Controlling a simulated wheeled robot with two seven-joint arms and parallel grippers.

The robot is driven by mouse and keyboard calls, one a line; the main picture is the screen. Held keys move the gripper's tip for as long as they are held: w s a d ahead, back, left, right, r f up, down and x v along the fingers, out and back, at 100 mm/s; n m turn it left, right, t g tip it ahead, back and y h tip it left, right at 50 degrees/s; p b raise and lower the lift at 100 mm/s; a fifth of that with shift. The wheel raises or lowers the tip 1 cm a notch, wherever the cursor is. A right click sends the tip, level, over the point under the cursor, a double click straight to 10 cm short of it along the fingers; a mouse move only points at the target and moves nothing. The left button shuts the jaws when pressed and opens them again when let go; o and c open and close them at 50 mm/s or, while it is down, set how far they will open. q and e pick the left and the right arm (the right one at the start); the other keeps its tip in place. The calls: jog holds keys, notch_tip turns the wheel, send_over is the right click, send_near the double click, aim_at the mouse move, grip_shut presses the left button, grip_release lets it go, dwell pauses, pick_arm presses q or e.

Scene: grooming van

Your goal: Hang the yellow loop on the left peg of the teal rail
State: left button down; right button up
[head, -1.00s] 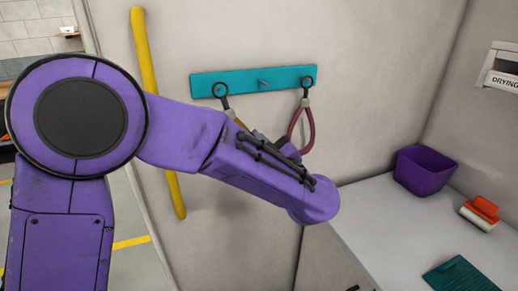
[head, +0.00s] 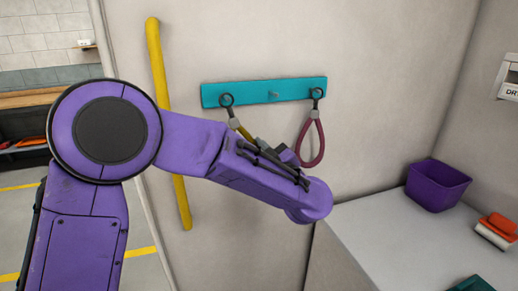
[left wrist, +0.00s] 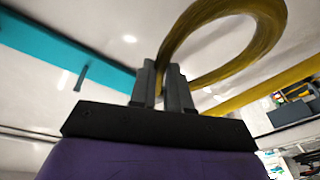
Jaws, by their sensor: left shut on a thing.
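My left gripper (head: 262,146) is below the rail, mostly hidden by my purple forearm. In the left wrist view, my left gripper (left wrist: 163,76) is shut on the yellow loop (left wrist: 186,28), whose band curves up and right. The teal rail (left wrist: 45,47) shows at the upper left there. My right gripper is not in view.
A yellow pole (head: 157,70) stands along the wall at left. A purple bin (head: 437,187) and an orange-and-white item (head: 497,230) are on the counter (head: 390,225).

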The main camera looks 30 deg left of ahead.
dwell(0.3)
pick_arm(q)
jog(key=c, duration=1)
grip_release()
jog(key=b+v, duration=0.3)
jog(key=v, duration=0.7)
jog(key=shift+s+d+b, duration=0.1)
jog(key=shift+d+b, duration=0.1)
jog(key=shift+b, duration=0.15)
